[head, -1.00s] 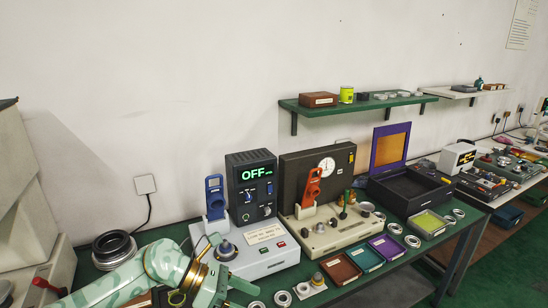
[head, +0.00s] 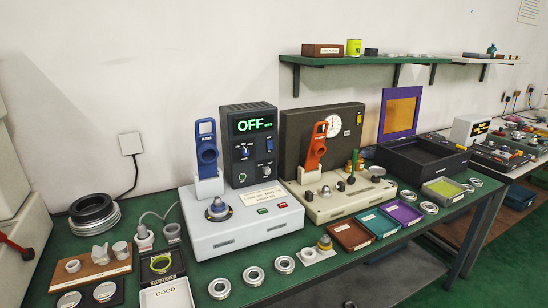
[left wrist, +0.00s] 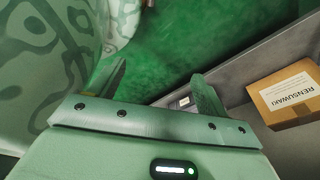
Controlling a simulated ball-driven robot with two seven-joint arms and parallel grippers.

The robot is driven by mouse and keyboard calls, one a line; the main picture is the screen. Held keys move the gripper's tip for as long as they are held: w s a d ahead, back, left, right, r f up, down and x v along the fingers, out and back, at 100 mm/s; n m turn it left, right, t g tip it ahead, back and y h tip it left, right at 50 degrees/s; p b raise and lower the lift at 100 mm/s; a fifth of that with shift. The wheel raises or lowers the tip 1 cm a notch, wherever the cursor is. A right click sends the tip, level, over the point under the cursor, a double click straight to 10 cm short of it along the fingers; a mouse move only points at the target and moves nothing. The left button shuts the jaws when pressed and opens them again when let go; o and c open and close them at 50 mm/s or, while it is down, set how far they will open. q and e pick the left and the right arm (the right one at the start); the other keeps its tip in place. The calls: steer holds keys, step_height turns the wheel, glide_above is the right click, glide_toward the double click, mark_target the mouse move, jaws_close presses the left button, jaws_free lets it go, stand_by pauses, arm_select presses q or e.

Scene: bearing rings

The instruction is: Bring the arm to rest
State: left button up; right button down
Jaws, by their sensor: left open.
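My left gripper (left wrist: 158,85) shows in the left wrist view, its two fingers spread apart with nothing between them. It hangs over the green floor (left wrist: 190,30), beside a grey shelf edge. My left arm is out of the head view, and my right gripper is in neither view. The green bench (head: 290,245) in the head view carries a grey tester (head: 240,225) with an OFF display (head: 253,124). Several bearing rings (head: 253,276) lie along its front edge.
A cardboard box (left wrist: 288,92) sits on the grey surface at the right of the left wrist view. On the bench stand a GOOD tray (head: 167,295), a REJECT tray (head: 162,266) and coloured trays (head: 376,223). A wall shelf (head: 365,59) runs above.

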arm_select(q)
steer(key=s+f+n+g+b, duration=0.1)
steer(key=s+f+n+g, duration=0.1)
steer(key=s, duration=0.9)
steer(key=shift+f+g, duration=0.4)
steer(key=shift+s, duration=0.1)
